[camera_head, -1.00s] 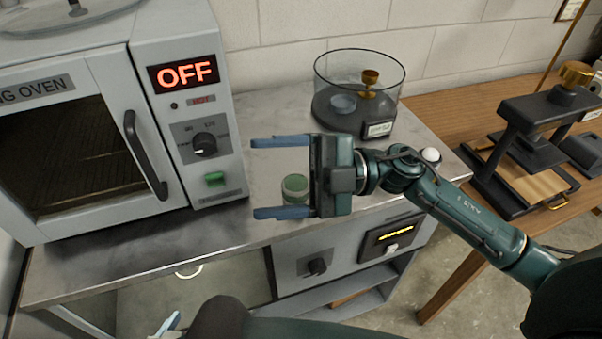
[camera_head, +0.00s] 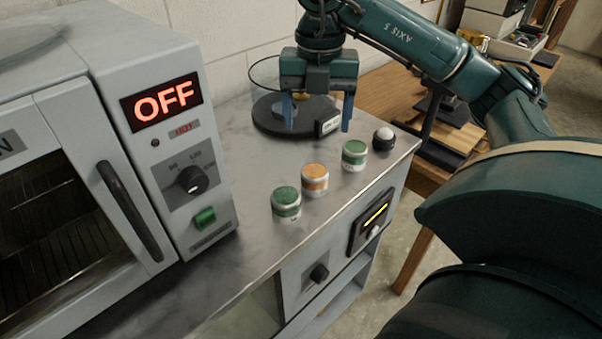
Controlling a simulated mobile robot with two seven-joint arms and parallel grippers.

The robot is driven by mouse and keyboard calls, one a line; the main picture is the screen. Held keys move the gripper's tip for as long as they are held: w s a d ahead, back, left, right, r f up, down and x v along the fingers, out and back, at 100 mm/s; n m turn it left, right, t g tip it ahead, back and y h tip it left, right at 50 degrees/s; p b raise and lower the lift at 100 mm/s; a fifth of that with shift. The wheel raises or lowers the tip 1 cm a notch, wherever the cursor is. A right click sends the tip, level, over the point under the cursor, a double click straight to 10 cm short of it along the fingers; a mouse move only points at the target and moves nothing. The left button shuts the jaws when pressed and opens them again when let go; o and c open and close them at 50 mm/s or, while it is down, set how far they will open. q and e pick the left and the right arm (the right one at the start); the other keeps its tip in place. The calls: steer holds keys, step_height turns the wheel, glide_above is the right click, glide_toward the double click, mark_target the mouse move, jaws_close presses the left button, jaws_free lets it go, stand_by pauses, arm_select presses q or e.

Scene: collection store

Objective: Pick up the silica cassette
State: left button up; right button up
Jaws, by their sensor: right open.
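Several small round canisters with coloured lids stand in a row on the metal bench top; I cannot read their labels, so which is the silica cassette I cannot tell. A green-lidded one (camera_head: 286,205) is nearest, an orange-lidded one (camera_head: 315,181) is in the middle, and another green-lidded one (camera_head: 354,156) is farther back. My right gripper (camera_head: 318,122) points down, open and empty, beyond and above the row, in front of the glass-walled dish. It touches no canister. My left gripper is out of view.
The oven (camera_head: 190,110) with its OFF display stands left of the canisters. A dark-based glass dish (camera_head: 270,122) is behind my right gripper. A small dark holder with a white ball (camera_head: 383,138) sits near the bench's right edge. The bench top (camera_head: 245,150) between oven and canisters is clear.

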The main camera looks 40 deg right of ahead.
steer(key=b, duration=0.2)
glide_above(315, 171)
step_height(315, 171, down, 6)
steer(key=shift+d+r, duration=0.1)
steer(key=shift+r, duration=0.05)
steer(key=shift+f, duration=3.55)
steer(key=c, duration=1.1)
steer(key=shift+r, duration=0.1)
